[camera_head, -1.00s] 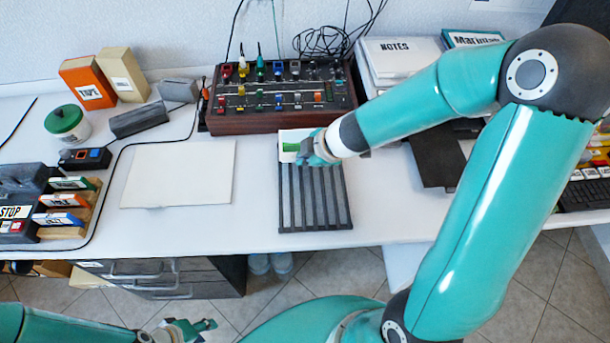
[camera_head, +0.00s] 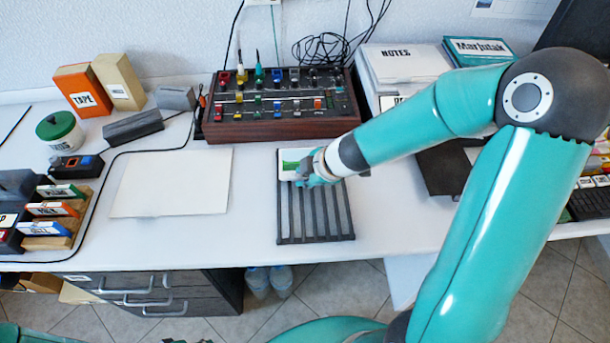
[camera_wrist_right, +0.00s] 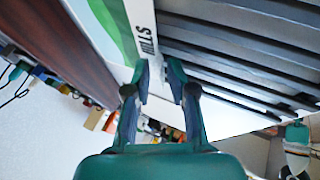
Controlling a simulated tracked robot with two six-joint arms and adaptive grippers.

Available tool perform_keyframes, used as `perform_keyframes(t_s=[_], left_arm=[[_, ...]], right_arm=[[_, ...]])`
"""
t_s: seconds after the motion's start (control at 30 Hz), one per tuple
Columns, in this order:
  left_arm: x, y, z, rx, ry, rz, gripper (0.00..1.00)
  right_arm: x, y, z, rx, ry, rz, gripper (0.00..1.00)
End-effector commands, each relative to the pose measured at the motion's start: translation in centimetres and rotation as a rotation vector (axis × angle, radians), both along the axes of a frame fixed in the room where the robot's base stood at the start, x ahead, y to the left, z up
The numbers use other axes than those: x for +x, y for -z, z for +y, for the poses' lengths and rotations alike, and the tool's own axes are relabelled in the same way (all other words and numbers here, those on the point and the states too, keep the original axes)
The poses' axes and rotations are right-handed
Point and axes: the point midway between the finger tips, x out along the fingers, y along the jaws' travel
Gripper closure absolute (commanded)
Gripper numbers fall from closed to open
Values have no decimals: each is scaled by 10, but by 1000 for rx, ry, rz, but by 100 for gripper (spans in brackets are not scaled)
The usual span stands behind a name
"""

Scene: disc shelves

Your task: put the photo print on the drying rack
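The photo print (camera_head: 291,156), white with a green picture, lies flat on the far end of the dark slatted drying rack (camera_head: 315,221). In the right wrist view the print (camera_wrist_right: 110,20) shows its green picture and a "HILLS" label, with the rack's slats (camera_wrist_right: 230,50) beside it. My right gripper (camera_head: 308,170) is low over the print's right part and hides some of it. In the wrist view the right fingertips (camera_wrist_right: 158,76) are apart, with a gap between them by the print's edge.
A mixer console (camera_head: 280,125) stands just behind the rack. A blank white board (camera_head: 170,183) lies to its left. Labelled boxes (camera_head: 84,90) and a green-lidded jar (camera_head: 60,131) stand farther left. Stacked boxes (camera_head: 400,62) stand behind my right arm. Bare table shows right of the rack.

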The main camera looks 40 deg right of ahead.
Motion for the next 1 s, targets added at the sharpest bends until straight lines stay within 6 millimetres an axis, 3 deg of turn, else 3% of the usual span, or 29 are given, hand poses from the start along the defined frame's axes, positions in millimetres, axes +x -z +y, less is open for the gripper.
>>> perform_keyframes(t_s=[0.47, 1.0], left_arm=[[0, -6, 0, 0, 0, 0, 60], [0, -77, 0, 0, 0, 0, 60]], right_arm=[[-4, -5, 0, 1, -1, 3, 69], [-53, -86, -11, 2, 2, 2, 69]])
